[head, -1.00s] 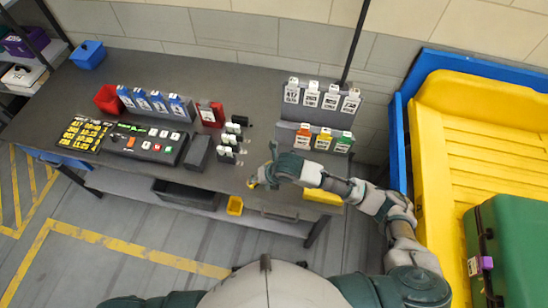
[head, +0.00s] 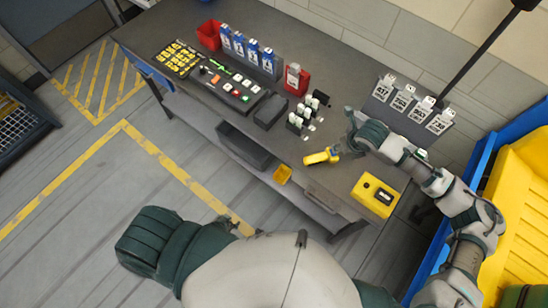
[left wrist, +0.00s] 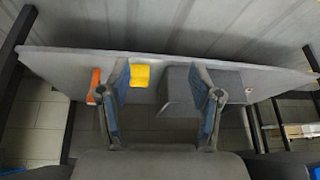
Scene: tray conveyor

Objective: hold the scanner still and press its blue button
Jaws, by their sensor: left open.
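The yellow scanner (head: 322,156) is at the front edge of the workbench, its dark end toward my right gripper (head: 347,143). That gripper looks shut on it, though its fingers are small and partly hidden. I cannot make out the blue button. My left arm (head: 160,243) comes in at the lower left of the head view, where I cannot make out its jaws. In the left wrist view my left gripper (left wrist: 160,72) is open and empty, its two blue-padded fingers apart and away from the bench.
The workbench (head: 330,185) holds a button panel (head: 228,82), blue card holders (head: 248,52), a red bin (head: 209,34) and a yellow box (head: 375,195). A grey bin (head: 245,147) and yellow bin (head: 283,174) sit below.

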